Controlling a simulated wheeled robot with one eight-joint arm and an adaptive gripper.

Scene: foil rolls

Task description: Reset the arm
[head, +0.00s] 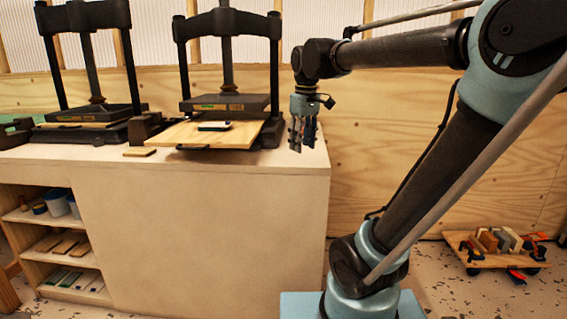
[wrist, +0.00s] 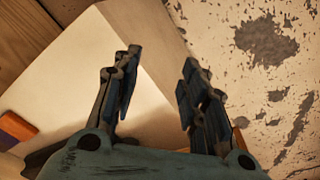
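My gripper (head: 302,128) hangs fingers down from my arm in the head view, beside the right end of the bench (head: 220,225). In the wrist view my gripper (wrist: 156,85) has its two dark fingers spread apart with nothing between them. Below the fingers the wrist view shows the bench's pale corner (wrist: 85,70) and the speckled floor. My arm reaches from the lower right of the head view up and across to the left.
Two black presses stand on the bench, one at the left (head: 90,110) and one nearer my gripper (head: 225,103). A wooden board (head: 190,133) juts from the nearer press. A low cart (head: 492,262) with blocks sits on the floor at the right. Shelves (head: 55,245) fill the bench's left side.

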